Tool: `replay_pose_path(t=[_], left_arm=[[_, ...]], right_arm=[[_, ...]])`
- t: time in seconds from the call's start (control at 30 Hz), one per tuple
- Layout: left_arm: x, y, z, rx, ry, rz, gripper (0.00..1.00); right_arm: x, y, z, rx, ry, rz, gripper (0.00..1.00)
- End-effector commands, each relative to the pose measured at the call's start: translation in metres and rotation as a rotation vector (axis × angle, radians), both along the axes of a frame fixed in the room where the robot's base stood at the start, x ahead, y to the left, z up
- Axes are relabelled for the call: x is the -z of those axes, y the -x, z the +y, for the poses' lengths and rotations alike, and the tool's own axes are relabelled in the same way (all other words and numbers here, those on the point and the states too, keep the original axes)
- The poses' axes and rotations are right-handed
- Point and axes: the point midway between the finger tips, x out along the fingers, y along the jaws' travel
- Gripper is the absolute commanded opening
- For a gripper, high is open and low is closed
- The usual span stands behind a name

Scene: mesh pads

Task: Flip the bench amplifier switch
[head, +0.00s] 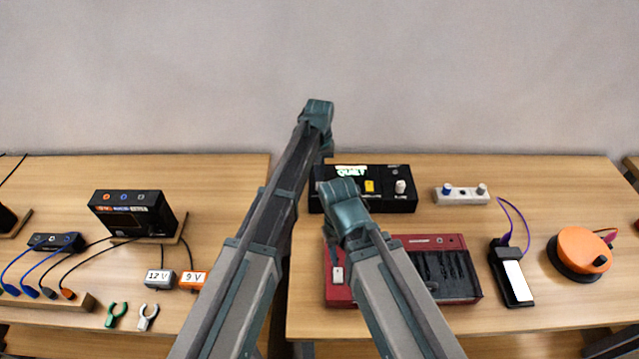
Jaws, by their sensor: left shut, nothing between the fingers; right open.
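No label that I can read marks the bench amplifier. A black box (398,206) with a yellow part (369,187) and a whitish knob (400,187) stands at the back of the right table. In front of it lies a red unit (409,240) with dark slots and a small white switch-like part (338,275) at its left. My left arm (290,165) reaches up to the left of the black box, and my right arm (388,270) crosses the red unit. Teal joints end both visible arms; I see no fingertips of either gripper, which seem hidden behind the arms.
The left table holds a black box (125,214) with three knobs, adapters marked 12 V (160,279) and 9 V (193,280), and cables. The right table also holds a white knob box (461,197), a black device (511,273) and an orange disc (577,249). A gap separates the tables.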

Motion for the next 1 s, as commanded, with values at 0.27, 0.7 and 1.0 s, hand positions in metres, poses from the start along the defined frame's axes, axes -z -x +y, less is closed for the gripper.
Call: replay_pose_path(t=[0.27,0.7,1.0], left_arm=[[-0.026,0.000,0.000,0.000,0.000,0.000,0.00],[-0.058,0.000,0.000,0.000,0.000,0.000,0.00],[-0.057,0.000,0.000,0.000,0.000,0.000,0.00]], right_arm=[[-0.026,0.000,0.000,0.000,0.000,0.000,0.50],[-0.058,0.000,0.000,0.000,0.000,0.000,0.50],[-0.057,0.000,0.000,0.000,0.000,0.000,0.50]])
